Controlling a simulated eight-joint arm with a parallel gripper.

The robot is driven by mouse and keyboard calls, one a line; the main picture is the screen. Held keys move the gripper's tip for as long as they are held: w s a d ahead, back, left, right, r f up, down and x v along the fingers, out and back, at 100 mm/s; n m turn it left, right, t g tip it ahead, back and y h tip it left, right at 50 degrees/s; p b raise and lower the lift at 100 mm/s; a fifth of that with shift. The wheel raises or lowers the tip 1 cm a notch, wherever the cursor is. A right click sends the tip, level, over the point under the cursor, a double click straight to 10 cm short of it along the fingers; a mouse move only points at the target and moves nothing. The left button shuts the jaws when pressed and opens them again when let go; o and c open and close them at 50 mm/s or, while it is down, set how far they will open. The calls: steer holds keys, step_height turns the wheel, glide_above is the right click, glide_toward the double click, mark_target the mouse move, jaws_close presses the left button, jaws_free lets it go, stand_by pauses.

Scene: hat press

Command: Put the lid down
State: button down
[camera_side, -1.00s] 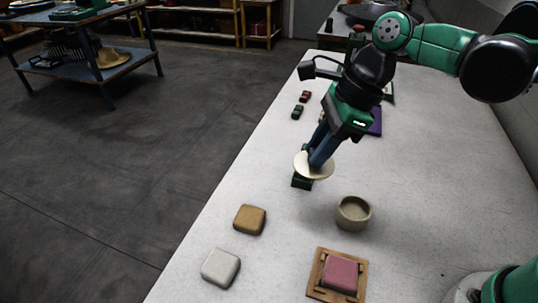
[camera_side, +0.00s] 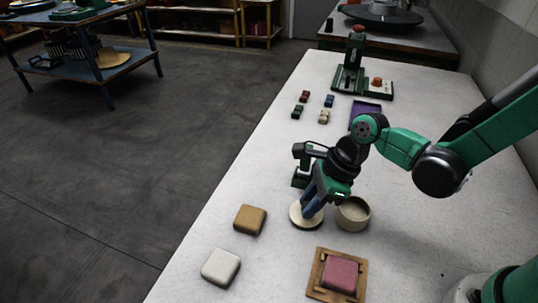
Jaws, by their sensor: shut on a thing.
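The lid (camera_side: 298,219) is a flat, round, cream disc. It is low at the table surface, just left of the round beige pot (camera_side: 353,214); I cannot tell whether it touches the table. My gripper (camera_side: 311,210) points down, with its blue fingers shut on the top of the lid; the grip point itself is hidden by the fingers. The pot stands open and upright on the white table (camera_side: 260,270), with its right and front sides clear of the gripper.
A tan block (camera_side: 249,219) and a white block (camera_side: 221,267) lie to the left. A pink block (camera_side: 341,274) sits in a wooden frame (camera_side: 318,286) in front. Small cars and a green press (camera_side: 350,76) stand farther back.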

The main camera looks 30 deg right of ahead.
steer(key=shift+f, duration=0.15)
steer(key=c, duration=0.7)
jaws_free()
steer(key=v, duration=1.2)
steer(key=s+d+r+n+t+h, duration=0.1)
steer(key=d+n+t+h, duration=0.3)
steer(key=n, duration=1.8)
steer(key=d+t, duration=0.1)
steer(key=d, duration=0.3)
steer(key=shift+r, duration=0.2)
steer(key=shift+s, duration=0.15)
